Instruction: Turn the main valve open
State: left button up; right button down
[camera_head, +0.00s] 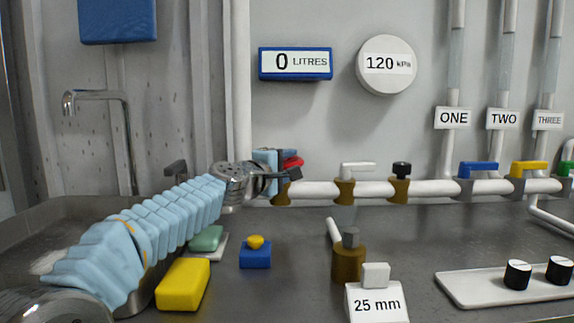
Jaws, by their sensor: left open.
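A red valve handle (294,161) shows at the left end of the white pipe, above a brass valve body (281,192). It looks like the main valve, but no label on it can be read. My left gripper (278,170) is open in front of this valve and hides much of its handle. I cannot tell whether the fingers touch the handle. My left arm reaches in from the lower left in a pale blue ribbed sleeve. My right gripper is not in view.
Along the pipe (325,189) stand a white-handled valve (357,170), a black-knobbed valve (401,170), a blue handle (478,168) and a yellow handle (528,168). A yellow sponge (183,284), a blue block (255,256) and a brass fitting (348,264) stand on the counter.

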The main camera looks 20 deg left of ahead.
pick_arm(q)
grip_shut()
jog(key=shift+d+n+y, duration=0.15)
jog(key=shift+n+y, duration=0.15)
jog(key=shift+y, duration=0.1)
jog(key=shift+w+d+n+t+y, duration=0.15)
jog(key=shift+d+n+t+y, duration=0.2)
jog(key=shift+n+y, duration=0.4)
jog(key=shift+w+n+y, duration=0.15)
jog(key=shift+n+y, duration=0.2)
jog(key=shift+y, duration=0.8)
jog(key=shift+w+n+g+y, duration=0.2)
jog(key=shift+n+y, duration=0.6)
jog(key=shift+y, duration=0.35)
jog(key=shift+w+n+g+y, duration=0.2)
jog(key=shift+n+y, duration=0.6)
jog(key=shift+y, duration=0.4)
jog(key=shift+w+n+g+y, duration=0.2)
jog(key=shift+n+y, duration=0.6)
jog(key=shift+y, duration=0.65)
